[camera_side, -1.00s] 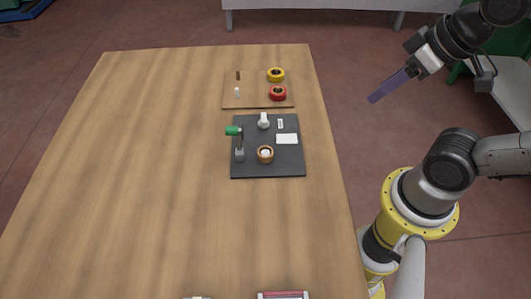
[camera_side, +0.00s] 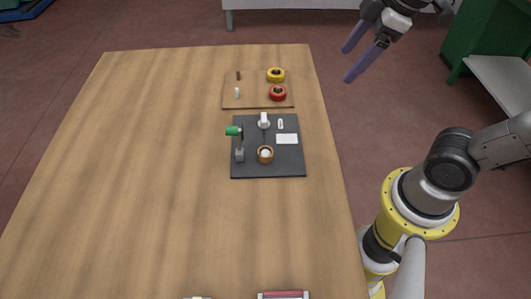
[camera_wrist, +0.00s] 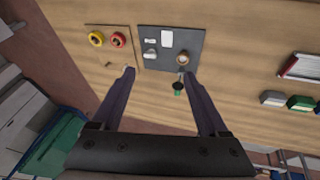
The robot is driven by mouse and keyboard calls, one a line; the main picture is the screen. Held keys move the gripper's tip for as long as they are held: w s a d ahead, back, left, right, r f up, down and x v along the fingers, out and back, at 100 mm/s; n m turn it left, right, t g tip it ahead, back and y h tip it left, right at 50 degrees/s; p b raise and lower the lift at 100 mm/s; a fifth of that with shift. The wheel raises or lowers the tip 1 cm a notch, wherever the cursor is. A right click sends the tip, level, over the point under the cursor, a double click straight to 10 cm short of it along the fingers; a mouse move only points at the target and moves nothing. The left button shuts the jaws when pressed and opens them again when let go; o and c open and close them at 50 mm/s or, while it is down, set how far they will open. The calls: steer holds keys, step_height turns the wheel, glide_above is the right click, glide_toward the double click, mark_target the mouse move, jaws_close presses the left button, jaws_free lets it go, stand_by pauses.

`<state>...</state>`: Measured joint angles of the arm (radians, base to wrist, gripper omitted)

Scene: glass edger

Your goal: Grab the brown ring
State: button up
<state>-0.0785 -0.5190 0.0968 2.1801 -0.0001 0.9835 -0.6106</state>
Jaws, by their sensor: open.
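The brown ring (camera_side: 265,148) sits on the dark mat (camera_side: 270,170) with a white piece showing inside it. In the wrist view the ring (camera_wrist: 183,52) is near the mat's edge, ahead of the right fingertip. My gripper (camera_side: 348,64) is open and empty, up in the air to the right of the table's far part. In the wrist view its two purple fingers (camera_wrist: 159,75) are spread wide apart, away from the ring.
A green-topped stand (camera_side: 233,131) is close left of the ring. A white knob (camera_side: 264,121) and white card (camera_side: 287,139) share the mat. A wooden board (camera_side: 252,102) beyond holds a yellow ring (camera_side: 276,75) and red ring (camera_side: 278,93). The table's left is clear.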

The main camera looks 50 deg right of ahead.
steer(key=w+a+f+n+g, duration=0.1)
steer(key=w+a+n+g, duration=0.1)
steer(key=w+a+n, duration=0.3)
steer(key=n+g, duration=0.2)
steer(key=g, duration=0.1)
glide_above(267, 151)
step_height(267, 151, down, 10)
steer(key=f, duration=0.7)
steer(key=shift+a+f, duration=0.25)
steer(key=shift+a, duration=0.05)
steer(key=shift+s+d+f, duration=0.1)
steer(key=shift+d+f, duration=0.05)
steer(key=shift+f, duration=1.35)
steer(key=shift+d+f, duration=0.1)
steer(key=shift+f, duration=1.35)
jaws_close()
